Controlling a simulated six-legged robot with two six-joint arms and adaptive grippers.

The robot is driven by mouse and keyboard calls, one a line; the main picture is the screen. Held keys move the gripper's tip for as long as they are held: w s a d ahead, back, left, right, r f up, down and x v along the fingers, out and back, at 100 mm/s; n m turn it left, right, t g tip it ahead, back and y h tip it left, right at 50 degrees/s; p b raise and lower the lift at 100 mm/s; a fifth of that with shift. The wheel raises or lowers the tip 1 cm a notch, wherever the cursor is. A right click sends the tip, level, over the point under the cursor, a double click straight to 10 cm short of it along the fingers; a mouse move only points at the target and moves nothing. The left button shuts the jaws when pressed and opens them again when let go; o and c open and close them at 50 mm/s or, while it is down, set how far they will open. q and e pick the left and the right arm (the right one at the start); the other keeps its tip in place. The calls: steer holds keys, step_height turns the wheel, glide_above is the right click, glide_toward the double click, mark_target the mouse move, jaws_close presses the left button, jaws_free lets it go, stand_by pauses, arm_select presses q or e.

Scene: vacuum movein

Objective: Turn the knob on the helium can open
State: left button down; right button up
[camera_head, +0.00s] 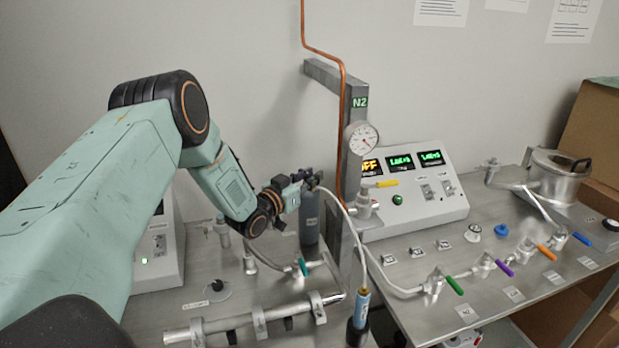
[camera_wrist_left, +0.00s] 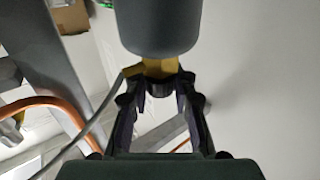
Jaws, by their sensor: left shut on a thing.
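The helium can looks like the dark grey upright cylinder (camera_head: 309,222) at the back of the bench, left of the grey post. The can also shows in the left wrist view (camera_wrist_left: 158,28). My left gripper (camera_head: 309,181) is at the top of the can. My right gripper is not in view.
The grey post (camera_head: 355,130) with a gauge (camera_head: 361,139) stands close right. Valves with coloured handles and a control box (camera_head: 412,195) fill the bench's right side.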

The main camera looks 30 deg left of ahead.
arm_select(q)
steer(key=shift+f+m+g+h+b, duration=0.1)
steer(key=shift+m+g+h+b, duration=0.5)
steer(key=shift+m+h, duration=1.05)
stand_by(1.3)
steer(key=c, duration=1.1)
jaws_free()
steer(key=shift+s+n+h, duration=0.15)
steer(key=shift+n+h, duration=0.2)
steer(key=v, duration=1.2)
steer(key=shift+d+f, duration=0.1)
